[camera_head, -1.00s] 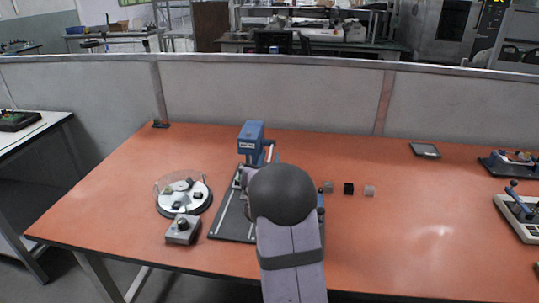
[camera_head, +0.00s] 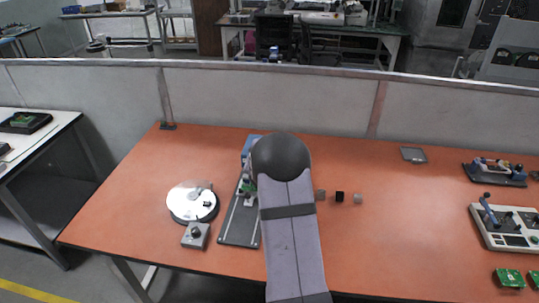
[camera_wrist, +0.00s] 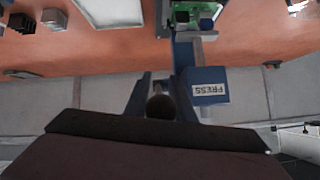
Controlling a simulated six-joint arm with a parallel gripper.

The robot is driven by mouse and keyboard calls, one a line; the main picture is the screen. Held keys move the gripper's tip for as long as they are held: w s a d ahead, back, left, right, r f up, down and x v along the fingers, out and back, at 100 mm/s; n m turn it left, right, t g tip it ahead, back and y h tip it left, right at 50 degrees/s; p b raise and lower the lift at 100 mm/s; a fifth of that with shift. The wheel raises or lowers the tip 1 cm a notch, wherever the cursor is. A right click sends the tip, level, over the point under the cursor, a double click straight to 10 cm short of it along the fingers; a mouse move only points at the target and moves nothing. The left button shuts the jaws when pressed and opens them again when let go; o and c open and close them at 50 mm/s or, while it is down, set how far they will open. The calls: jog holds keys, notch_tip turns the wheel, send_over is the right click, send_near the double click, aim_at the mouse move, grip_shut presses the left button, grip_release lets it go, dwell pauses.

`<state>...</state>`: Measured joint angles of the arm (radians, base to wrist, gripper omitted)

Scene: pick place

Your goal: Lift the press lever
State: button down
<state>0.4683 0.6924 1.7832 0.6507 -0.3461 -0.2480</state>
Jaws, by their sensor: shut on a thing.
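The blue press (camera_head: 247,148) stands on its dark base plate (camera_head: 239,222) in the head view, mostly covered by my arm. In the wrist view, which looks upside down, the press head (camera_wrist: 208,88) carries a "PRESS" label. My gripper (camera_wrist: 160,98) is shut on the dark round knob of the press lever (camera_wrist: 161,107), one finger on each side. The rest of the lever is hard to make out. A green board (camera_wrist: 190,10) lies by the press at the top of the wrist view. My gripper is hidden behind my arm in the head view.
A round feeder (camera_head: 192,204) and a small control box (camera_head: 196,235) stand left of the press. Small blocks (camera_head: 340,197) lie to its right. A lever device (camera_head: 505,222) and green boards (camera_head: 510,278) are far right.

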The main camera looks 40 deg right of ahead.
jog(key=r+p, duration=0.1)
jog(key=p, duration=0.2)
jog(key=shift+w+d+r+g, duration=0.1)
jog(key=shift+r+g, duration=0.05)
jog(key=shift+g, duration=0.15)
jog(key=shift+w+d+r+p, duration=0.3)
jog(key=shift+r+p, duration=0.25)
jog(key=shift+p, duration=0.45)
dwell(0.3)
jog(key=c, duration=1.8)
grip_release()
jog(key=shift+s+a, duration=0.1)
jog(key=shift+a+f, duration=0.1)
jog(key=shift+b+v, duration=0.65)
jog(key=shift+v, duration=2.95)
